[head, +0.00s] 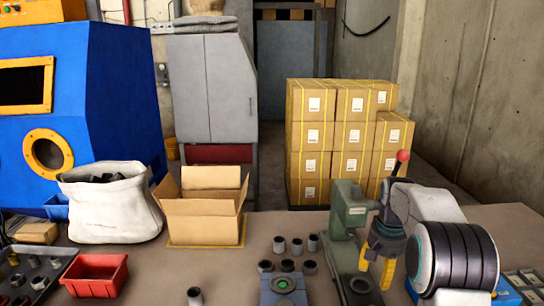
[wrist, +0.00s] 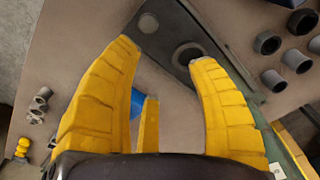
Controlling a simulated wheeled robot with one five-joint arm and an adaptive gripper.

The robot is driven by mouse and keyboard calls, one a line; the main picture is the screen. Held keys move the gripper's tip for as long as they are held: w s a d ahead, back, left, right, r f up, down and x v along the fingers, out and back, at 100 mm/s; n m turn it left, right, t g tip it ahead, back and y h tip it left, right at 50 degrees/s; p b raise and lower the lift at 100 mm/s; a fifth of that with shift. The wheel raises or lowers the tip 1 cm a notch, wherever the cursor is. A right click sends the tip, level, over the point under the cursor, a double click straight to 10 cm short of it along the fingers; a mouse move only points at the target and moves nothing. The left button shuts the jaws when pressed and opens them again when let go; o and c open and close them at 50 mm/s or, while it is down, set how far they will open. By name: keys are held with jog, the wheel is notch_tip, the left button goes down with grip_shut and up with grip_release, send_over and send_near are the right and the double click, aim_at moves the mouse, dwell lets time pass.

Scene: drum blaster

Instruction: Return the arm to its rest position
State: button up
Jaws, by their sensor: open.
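My gripper (head: 375,278) has yellow fingers and points down just right of the green press (head: 342,222), low in the head view. In the wrist view my gripper (wrist: 160,52) is open, its fingers spread apart with nothing held between them. Beyond the fingertips lies a dark plate (wrist: 160,22) with a round recess. My arm is folded at the right of the head view, its white links and black ringed part close to the press.
Several grey sleeves (head: 297,246) stand left of the press near a blue fixture (head: 283,285). An open cardboard box (head: 203,215), a white sack (head: 110,215) and a red bin (head: 95,276) stand further left. Stacked cartons (head: 335,142) are behind the table.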

jog(key=s+a+f+n+g, duration=0.25)
jog(key=s+f, duration=0.35)
jog(key=s, duration=0.6)
jog(key=s+a+r+n+t+p, duration=0.1)
jog(key=s+a+r+p, duration=0.2)
jog(key=s, duration=0.5)
jog(key=s+a+r+n+t, duration=0.1)
jog(key=s+a+r+n, duration=0.15)
jog(key=s+r, duration=0.45)
jog(key=s+a+r+t+p, duration=0.2)
jog(key=s+a+r+t, duration=0.1)
jog(key=r, duration=0.3)
jog(key=shift+s+p, duration=0.4)
jog(key=shift+s, duration=0.05)
